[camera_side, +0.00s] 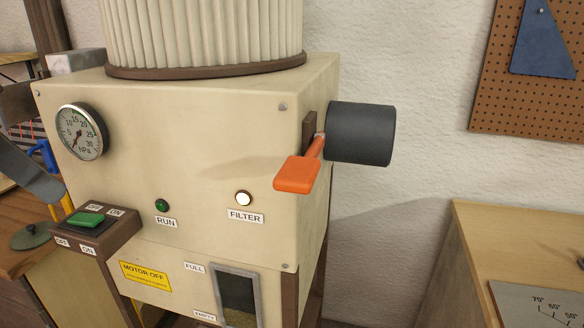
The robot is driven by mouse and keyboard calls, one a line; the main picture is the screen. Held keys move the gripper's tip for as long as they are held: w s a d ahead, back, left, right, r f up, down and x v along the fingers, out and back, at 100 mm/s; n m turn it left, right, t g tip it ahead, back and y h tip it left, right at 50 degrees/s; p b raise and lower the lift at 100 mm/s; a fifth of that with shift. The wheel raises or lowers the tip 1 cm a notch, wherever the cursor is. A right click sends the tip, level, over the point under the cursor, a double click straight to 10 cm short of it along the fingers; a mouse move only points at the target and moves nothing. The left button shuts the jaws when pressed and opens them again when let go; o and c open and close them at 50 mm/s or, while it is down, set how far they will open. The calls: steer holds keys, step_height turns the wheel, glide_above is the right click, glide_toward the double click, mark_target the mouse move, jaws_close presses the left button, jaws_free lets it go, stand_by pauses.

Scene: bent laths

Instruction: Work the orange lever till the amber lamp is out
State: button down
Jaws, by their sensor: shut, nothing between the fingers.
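The orange lever (296,175) is on the right side of the cream machine (200,130). Its arm slopes down and toward the camera from a dark slotted plate, and its flat grip stands in front of the machine's right front edge. The lamp labelled FILTER (243,198) is on the front panel, left of and below the lever. Its face is pale and bright with a brownish rim, and it looks lit. My gripper is not in view, and nothing is touching the lever.
A dark grey cylinder (360,133) sticks out right behind the lever. A gauge (81,131), a green RUN lamp (162,205) and a green switch (86,219) are on the front. A pale bench (520,235) is at right. The space before the lever is clear.

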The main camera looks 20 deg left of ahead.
steer(key=w+d+r+m+g+h, duration=0.25)
steer(key=w+d+r+m, duration=0.3)
steer(key=w+d, duration=0.35)
steer(key=m+g+h, duration=0.1)
steer(key=m+h, duration=0.1)
steer(key=m, duration=0.5)
glide_toward(278, 177)
steer(key=w, duration=0.1)
steer(key=w+d, duration=0.1)
steer(key=shift+w+d+r+n, duration=0.1)
steer(key=shift+w+r+n, duration=0.15)
steer(key=shift+w+r, duration=0.1)
steer(key=shift+x, duration=3.5)
steer(key=shift+f, duration=0.1)
steer(key=shift+f, duration=2.2)
